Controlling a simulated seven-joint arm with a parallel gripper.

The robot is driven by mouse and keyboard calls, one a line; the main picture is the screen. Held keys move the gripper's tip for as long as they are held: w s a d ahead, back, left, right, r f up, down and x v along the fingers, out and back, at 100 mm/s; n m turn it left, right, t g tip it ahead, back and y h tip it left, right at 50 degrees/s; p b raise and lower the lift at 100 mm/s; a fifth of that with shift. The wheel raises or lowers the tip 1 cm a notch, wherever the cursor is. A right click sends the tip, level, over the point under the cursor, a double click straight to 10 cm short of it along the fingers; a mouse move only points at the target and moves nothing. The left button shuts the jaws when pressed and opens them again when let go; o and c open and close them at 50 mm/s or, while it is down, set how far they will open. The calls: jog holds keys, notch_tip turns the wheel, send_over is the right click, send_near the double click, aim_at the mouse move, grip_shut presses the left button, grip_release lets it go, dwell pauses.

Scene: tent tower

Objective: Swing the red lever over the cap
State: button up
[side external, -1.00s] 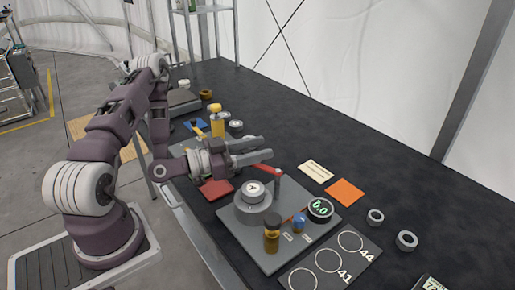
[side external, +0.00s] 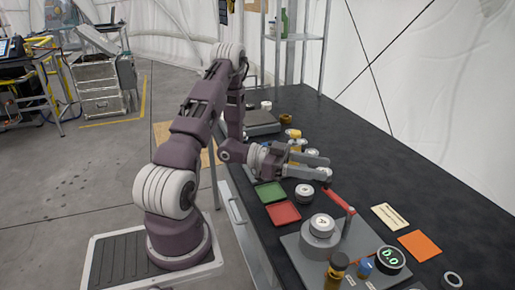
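The red lever (side external: 338,197) runs from the top of a grey post (side external: 347,226) up and left in the picture. Its far end lies close to my gripper's fingertips; I cannot tell whether they touch. The white-topped cap (side external: 321,223) sits on a grey round housing (side external: 318,243), left of the post. The lever is not over the cap. My gripper (side external: 323,167) is above the table, beyond the cap, with its two grey fingers apart and nothing visible between them.
The grey base plate (side external: 292,243) also carries a dark amber-topped bottle (side external: 336,270), a blue knob (side external: 364,267) and a dial reading 0.0 (side external: 391,260). Red (side external: 283,213) and green (side external: 270,193) pads and a round weight (side external: 304,194) lie nearby. An orange card (side external: 420,245) lies right.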

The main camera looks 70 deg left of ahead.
notch_tip(320, 180, up, 18)
jog(key=w+y, duration=0.1)
jog(key=w+a+r+n+y, duration=0.4)
jog(key=w+r+n+y, duration=0.15)
jog(key=y, duration=0.85)
jog(key=s+d+f+g+h, duration=0.1)
jog(key=s+d+f+g, duration=0.1)
jog(key=s+d, duration=0.3)
jog(key=s+d+f+n+g+h, duration=0.1)
jog(key=s+d, duration=0.5)
jog(key=s, duration=0.6)
jog(key=s+d+f+n+g+h, duration=0.1)
jog(key=s+d+f+g, duration=0.3)
jog(key=s, duration=0.5)
jog(key=shift+s+d+g+h, duration=0.3)
jog(key=shift+d+g, duration=0.4)
jog(key=shift+c, duration=0.2)
